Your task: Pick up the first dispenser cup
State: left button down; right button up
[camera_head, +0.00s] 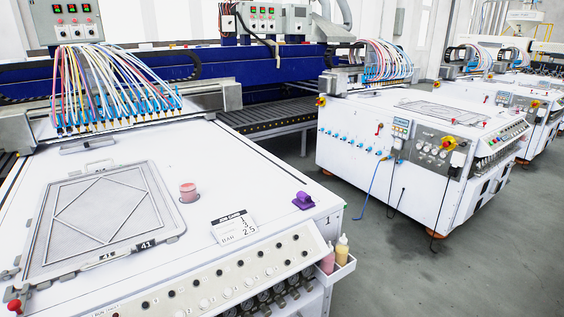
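A small pink cup (188,195) stands upright on the white top of the nearest machine (240,160). It is just right of a grey metal mould frame (57,262) marked 41. It appears to hold pink material, and a dark ring shows around its base. Nothing touches it from above. I see no label that says which cup is first. Neither of my grippers is in view.
A side tray (338,272) holds a pink bottle (327,262) and a yellow bottle (342,247). Tubed nozzles (120,115) stand behind. The top behind the cup is clear.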

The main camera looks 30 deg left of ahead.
aim_at(188, 188)
jog(key=l+u, duration=0.1)
jog(key=u, duration=0.3)
jog(key=i+l+u, duration=0.1)
jog(key=u, duration=0.35)
jog(key=l+u, duration=0.25)
jog(key=u, duration=0.15)
